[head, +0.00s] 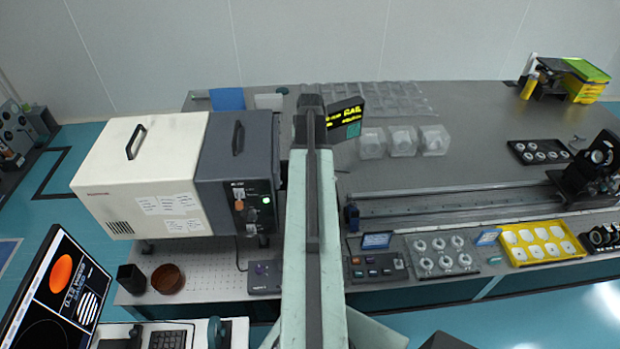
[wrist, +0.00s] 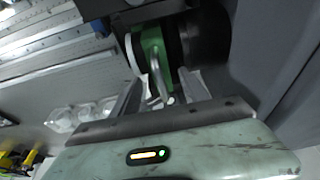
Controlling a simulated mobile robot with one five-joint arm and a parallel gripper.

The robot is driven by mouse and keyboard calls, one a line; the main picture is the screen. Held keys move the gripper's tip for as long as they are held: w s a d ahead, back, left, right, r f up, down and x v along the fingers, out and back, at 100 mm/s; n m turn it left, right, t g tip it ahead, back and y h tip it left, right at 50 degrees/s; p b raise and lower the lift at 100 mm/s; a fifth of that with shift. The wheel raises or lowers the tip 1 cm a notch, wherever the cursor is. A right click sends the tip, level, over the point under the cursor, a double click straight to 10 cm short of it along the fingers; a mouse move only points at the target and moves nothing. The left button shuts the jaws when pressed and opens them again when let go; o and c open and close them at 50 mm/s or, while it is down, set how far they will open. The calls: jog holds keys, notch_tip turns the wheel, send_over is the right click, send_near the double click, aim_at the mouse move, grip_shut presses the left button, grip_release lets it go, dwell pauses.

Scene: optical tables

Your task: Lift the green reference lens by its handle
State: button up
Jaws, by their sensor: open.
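The green reference lens (wrist: 152,45) shows at the top middle of the wrist view, with a pale ring along its left side and dark parts to its right. Its pale handle (wrist: 157,78) points down toward my gripper (wrist: 160,90). My gripper is open, with one finger on each side of the handle. I cannot tell whether either finger touches it. In the head view my arm covers the place where the gripper works, and I cannot make out the lens there.
A cream and dark grey instrument box (head: 235,165) stands left of my arm. A small display (head: 346,112) and clear cubes (head: 402,140) are to the right. A long rail (head: 450,200), a yellow tray (head: 510,254) and a clear lens tray (head: 440,268) lie further right.

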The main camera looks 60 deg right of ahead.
jog(key=b+x, duration=0.2)
jog(key=x, duration=0.1)
jog(key=shift+f, duration=0.35)
jog(key=shift+r, duration=0.2)
jog(key=shift+c, duration=0.3)
grip_shut()
dwell(0.5)
